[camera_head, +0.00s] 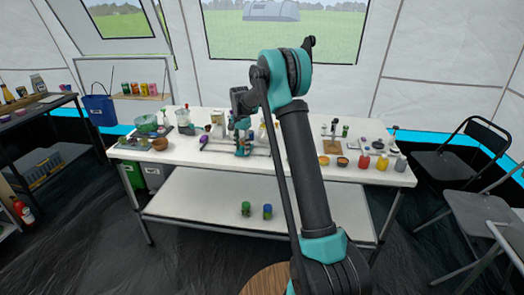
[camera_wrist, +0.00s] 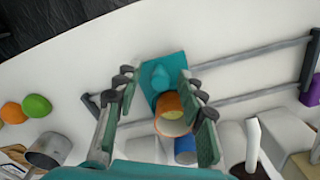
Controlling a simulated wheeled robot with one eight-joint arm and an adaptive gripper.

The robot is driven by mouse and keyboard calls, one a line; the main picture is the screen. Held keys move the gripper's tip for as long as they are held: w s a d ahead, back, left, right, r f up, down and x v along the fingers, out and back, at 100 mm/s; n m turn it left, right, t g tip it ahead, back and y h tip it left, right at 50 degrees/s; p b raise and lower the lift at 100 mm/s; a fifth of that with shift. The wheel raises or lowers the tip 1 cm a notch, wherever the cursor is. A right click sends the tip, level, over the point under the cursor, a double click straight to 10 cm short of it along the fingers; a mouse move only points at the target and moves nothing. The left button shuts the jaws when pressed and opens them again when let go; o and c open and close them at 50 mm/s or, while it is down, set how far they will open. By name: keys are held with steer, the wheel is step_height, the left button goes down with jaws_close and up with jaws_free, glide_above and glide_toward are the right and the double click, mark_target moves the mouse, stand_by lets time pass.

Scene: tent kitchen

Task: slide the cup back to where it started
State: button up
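My gripper (camera_head: 242,140) is over the middle of the white table, with the arm reaching across it. In the wrist view my gripper (camera_wrist: 158,110) has its two fingers apart. An orange-brown cup (camera_wrist: 172,125) with a yellowish inside shows between them, closer to the right finger; I see no clear grip on it. A teal block-like thing (camera_wrist: 160,75) is just beyond this cup. A blue cylinder (camera_wrist: 185,150) is just below it in the picture. A grey metallic cup (camera_wrist: 48,150) lies or stands at lower left. Which cup the task means cannot be told.
A grey rail frame (camera_wrist: 250,72) runs beside the gripper on the table (camera_head: 290,176). White blocks (camera_wrist: 285,125) and a purple thing (camera_wrist: 312,92) are at right. Orange and green round things (camera_wrist: 37,106) are at left.

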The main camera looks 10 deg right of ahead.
steer(key=shift+r, duration=0.1)
steer(key=shift+r, duration=3.4)
